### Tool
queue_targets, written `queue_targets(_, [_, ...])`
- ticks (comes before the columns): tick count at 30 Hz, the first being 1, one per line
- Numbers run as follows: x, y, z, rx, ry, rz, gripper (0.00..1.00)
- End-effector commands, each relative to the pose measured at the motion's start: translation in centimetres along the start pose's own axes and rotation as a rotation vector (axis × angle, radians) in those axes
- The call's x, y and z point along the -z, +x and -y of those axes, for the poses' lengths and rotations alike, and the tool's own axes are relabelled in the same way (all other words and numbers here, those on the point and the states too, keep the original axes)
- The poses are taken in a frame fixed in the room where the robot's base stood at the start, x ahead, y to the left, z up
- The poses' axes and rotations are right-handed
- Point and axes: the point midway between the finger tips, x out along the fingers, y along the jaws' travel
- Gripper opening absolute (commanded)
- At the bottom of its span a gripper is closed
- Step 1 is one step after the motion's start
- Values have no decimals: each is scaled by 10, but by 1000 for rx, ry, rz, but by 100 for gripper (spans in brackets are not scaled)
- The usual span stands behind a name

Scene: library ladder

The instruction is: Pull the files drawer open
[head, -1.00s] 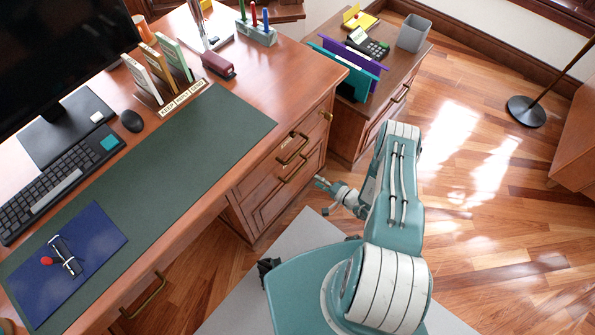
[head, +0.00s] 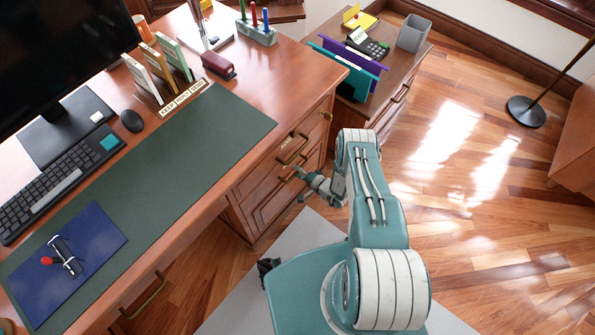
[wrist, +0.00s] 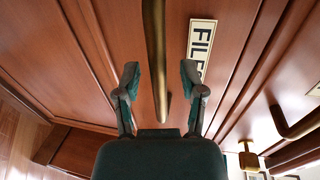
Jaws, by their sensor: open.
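The files drawer (head: 270,208) is the lower drawer of the desk pedestal and looks shut. Its "FILES" label (wrist: 200,48) is partly hidden by a finger in the wrist view. Its brass handle (wrist: 154,50) runs down the middle of the wrist view, and part of it shows in the head view. My gripper (wrist: 160,75) is open, with one finger on each side of the handle's line. I cannot tell whether the handle is fully between the fingers, and I see no grip on it. In the head view my gripper (head: 303,184) is close to the drawer front.
Another brass handle (head: 292,149) is on the drawer above and also shows at the right of the wrist view (wrist: 300,122). A side cabinet (head: 385,120) stands behind the desk.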

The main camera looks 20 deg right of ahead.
Motion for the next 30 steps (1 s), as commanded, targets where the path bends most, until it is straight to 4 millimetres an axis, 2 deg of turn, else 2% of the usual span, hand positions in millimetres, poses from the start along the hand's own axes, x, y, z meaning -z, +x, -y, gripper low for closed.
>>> queue_targets(5, [0, 0, 0, 0, 0, 0, 53])
queue_targets(6, [0, 0, 0, 0, 0, 0, 35])
queue_targets(8, [0, 0, 0, 0, 0, 0, 8])
queue_targets(9, [0, 0, 0, 0, 0, 0, 0])
queue_targets(20, [1, -3, 0, 1, 0, 0, 0])
queue_targets(26, [2, -19, -3, 2, 2, -2, 0])
queue_targets(30, [5, -39, -7, 2, 3, -3, 0])
